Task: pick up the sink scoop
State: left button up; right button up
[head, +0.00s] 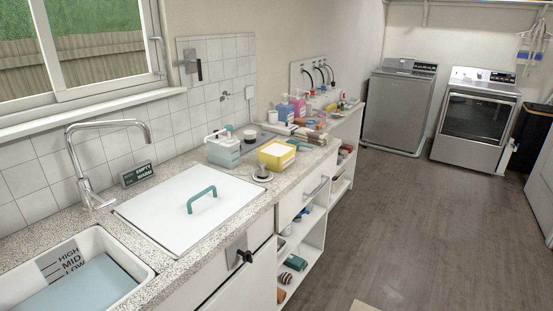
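I cannot make out a scoop for certain in the head view. The sink basin (140,268) at the lower left holds pale blue water and a grey level card (62,260) marked HIGH, MID and LOW. A white cover panel (160,222) with a teal handle (201,198) lies on the counter right of the basin. A small teal piece (300,144) lies behind a yellow box (276,155); I cannot tell what it is. Neither of my grippers is in view.
The speckled counter (100,222) carries a tap (78,165), a teal pump bottle (223,152) and, farther back, several bottles and folded cloths. Open shelves (309,240) are below. Two machines (399,108) stand at the back. The floor (425,230) is mostly clear.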

aim_at(296, 143)
jog(key=i+l+u, duration=0.1)
jog(key=i+l, duration=0.4)
jog(key=i, duration=0.2)
jog(key=i+l+u, duration=0.1)
jog(key=i+l, duration=0.5)
jog(key=i, duration=0.1)
